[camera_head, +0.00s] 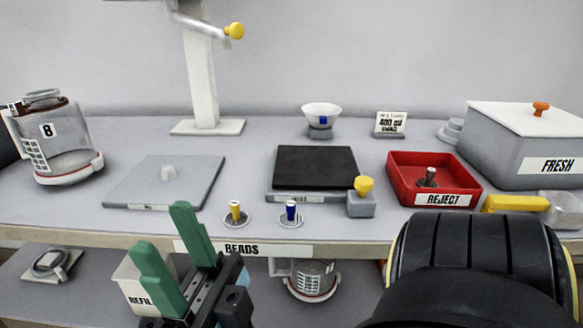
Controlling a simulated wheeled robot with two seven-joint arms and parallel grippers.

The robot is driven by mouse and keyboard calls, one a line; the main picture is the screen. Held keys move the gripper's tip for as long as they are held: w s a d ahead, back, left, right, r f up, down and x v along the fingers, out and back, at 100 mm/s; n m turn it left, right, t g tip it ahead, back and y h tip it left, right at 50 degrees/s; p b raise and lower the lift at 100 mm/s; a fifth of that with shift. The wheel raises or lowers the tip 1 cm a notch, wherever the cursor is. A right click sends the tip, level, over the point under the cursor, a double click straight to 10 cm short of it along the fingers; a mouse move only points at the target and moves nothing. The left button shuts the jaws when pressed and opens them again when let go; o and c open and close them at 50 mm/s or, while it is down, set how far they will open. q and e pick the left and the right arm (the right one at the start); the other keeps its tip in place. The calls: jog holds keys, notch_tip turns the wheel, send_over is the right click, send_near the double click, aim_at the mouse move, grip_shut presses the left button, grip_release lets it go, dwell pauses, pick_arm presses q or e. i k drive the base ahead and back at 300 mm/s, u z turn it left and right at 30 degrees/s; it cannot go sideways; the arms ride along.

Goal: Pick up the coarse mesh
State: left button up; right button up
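I cannot make out for certain which thing is the coarse mesh. A grey ring-shaped piece (50,262) lies on a small plate on the lower shelf at the far left; its surface is too small to read as a mesh. My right gripper (165,228) has two green fingers spread apart with nothing held between them. It is low in front of the bench's front edge, and its lower finger covers part of a white bin marked "REFIL" (136,298). My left gripper is not in view.
The bench carries a canister marked 8 (60,145), a grey plate (140,190), a black-topped scale (300,165), a white bowl (321,112), a red REJECT tray (400,165) and a FRESH box (510,150). Yellow and blue pegs stand near the BEADS label (270,250). Another canister (312,280) sits below.

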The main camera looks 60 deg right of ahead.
aim_at(290, 219)
jog(key=k, duration=0.5)
jog(key=z, duration=0.75)
